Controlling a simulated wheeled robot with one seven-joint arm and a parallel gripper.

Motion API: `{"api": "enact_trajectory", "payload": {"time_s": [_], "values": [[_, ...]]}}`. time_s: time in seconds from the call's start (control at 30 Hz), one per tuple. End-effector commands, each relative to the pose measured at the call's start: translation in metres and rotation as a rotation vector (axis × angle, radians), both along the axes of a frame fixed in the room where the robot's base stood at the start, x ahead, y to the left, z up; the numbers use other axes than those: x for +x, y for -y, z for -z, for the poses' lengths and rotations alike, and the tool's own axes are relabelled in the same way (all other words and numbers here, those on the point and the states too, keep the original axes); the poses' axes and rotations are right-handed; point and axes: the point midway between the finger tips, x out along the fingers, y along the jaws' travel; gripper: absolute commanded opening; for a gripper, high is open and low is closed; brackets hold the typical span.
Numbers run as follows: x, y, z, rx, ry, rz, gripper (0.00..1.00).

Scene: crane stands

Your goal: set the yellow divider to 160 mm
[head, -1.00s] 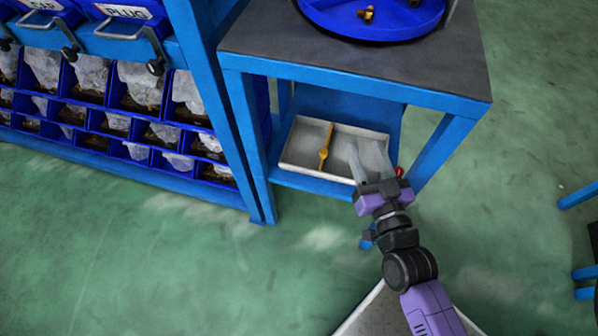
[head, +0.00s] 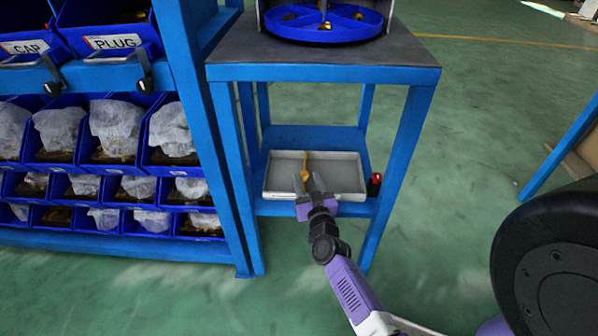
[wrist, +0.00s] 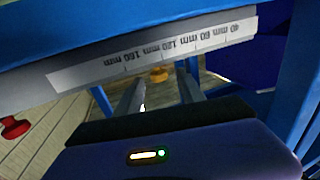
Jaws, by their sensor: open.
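The yellow divider (head: 305,166) stands across a shallow grey tray (head: 346,194) on the table's lower shelf, left of the tray's middle. Its rounded yellow knob (wrist: 158,75) shows in the wrist view, between and beyond my fingers. My gripper (head: 311,182) is open at the tray's front, close to the divider's near end. In the wrist view my gripper (wrist: 161,88) has a finger on each side of the knob, with no contact visible. A white scale strip (wrist: 75,75) shows upside-down marks including 120 and 160 mm. The knob appears near the 120 mm label.
A red knob (head: 375,181) sits at the tray's right; it also shows in the wrist view (wrist: 14,128). Blue table legs (head: 399,178) flank the shelf. A blue rack of bins (head: 110,150) stands close on the left. A blue round tray (head: 323,24) is on the tabletop.

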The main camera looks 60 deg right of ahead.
Motion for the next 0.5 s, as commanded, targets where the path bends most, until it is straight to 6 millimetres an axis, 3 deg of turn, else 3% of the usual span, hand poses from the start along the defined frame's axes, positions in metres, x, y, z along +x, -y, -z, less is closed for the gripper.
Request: {"api": "enact_trajectory", "payload": {"time_s": [0.2,0.5], "values": [[0.021,0.029,0.000,-0.002,0.002,0.001,0.46],[0.036,0.047,0.000,0.000,0.001,-0.001,0.46]]}}
